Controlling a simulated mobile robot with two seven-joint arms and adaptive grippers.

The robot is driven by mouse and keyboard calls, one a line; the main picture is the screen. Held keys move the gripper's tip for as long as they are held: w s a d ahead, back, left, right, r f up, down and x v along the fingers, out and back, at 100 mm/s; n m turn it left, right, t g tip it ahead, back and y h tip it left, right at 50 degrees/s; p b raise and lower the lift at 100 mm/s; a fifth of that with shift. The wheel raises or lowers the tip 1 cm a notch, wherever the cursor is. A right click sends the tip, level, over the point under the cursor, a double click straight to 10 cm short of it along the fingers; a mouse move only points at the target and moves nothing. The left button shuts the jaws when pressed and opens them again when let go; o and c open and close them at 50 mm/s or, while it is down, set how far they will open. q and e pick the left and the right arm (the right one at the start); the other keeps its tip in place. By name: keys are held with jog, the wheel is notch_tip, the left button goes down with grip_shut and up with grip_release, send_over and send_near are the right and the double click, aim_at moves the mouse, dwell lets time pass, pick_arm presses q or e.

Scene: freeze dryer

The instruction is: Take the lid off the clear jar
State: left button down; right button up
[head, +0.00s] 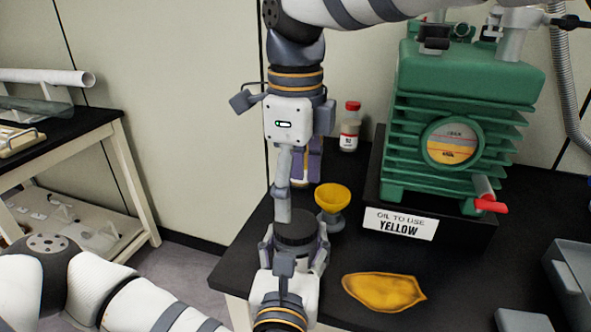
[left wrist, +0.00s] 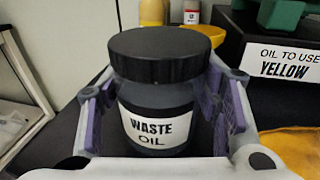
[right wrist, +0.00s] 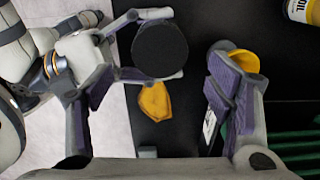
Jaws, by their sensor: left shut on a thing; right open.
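The clear jar (left wrist: 160,105), labelled WASTE OIL and dark inside, stands upright on the black bench. Its wide black lid (left wrist: 163,50) sits on top. The lid also shows in the head view (head: 295,233) and from above in the right wrist view (right wrist: 160,50). My left gripper (head: 291,256) is shut on the jar's body below the lid, one finger on each side. My right gripper (head: 296,180) points down above the jar. It is open and empty, with its fingers apart on both sides of the lid in the right wrist view and not touching it.
A yellow funnel (head: 332,197) stands just right of the jar. A yellow cloth (head: 384,291) lies in front. A red-capped bottle (head: 349,128) stands behind. A green pump (head: 460,120) sits on a black base with an OIL TO USE YELLOW sign (head: 400,223). A grey container (head: 573,275) is at right.

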aim_at(296, 223)
notch_tip(296, 223, down, 6)
jog(key=shift+r, duration=0.2)
jog(key=c, duration=1.3)
